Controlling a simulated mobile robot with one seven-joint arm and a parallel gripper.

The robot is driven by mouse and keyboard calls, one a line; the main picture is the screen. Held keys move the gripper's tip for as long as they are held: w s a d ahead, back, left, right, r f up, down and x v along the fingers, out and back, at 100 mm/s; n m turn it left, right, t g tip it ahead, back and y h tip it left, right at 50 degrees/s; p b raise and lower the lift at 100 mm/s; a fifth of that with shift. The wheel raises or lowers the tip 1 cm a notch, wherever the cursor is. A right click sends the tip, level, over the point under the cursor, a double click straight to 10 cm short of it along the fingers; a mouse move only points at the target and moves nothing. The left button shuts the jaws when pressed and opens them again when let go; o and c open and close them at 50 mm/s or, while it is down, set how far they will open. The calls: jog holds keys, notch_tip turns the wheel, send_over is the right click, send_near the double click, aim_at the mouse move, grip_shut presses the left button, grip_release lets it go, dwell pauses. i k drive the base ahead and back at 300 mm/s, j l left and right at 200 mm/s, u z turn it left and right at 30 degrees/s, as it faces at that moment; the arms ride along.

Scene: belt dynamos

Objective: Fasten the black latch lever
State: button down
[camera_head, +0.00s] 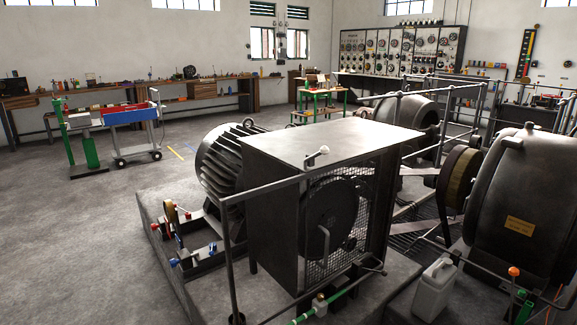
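I cannot make out a black latch lever for certain in the head view. A dark metal guard box (275,225) with a flat grey top stands on a concrete plinth at the centre. Its right-hand face is wire mesh (318,262) with a dark wheel behind it. A thin curved handle (325,245) shows in front of the mesh. Any small latch parts are too dark or small to tell. My gripper is not in view.
A ribbed motor (215,170) adjoins the box on the left. Pipe railings (228,260) stand close in front. A white jerrycan (435,288) and a large dark dynamo (520,205) stand at right. A blue-and-red cart (130,118) is far left. Open floor (75,250) lies at left.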

aim_at(384, 272)
jog(key=i+l, duration=0.75)
jog(key=i, duration=0.15)
jog(key=z, duration=0.05)
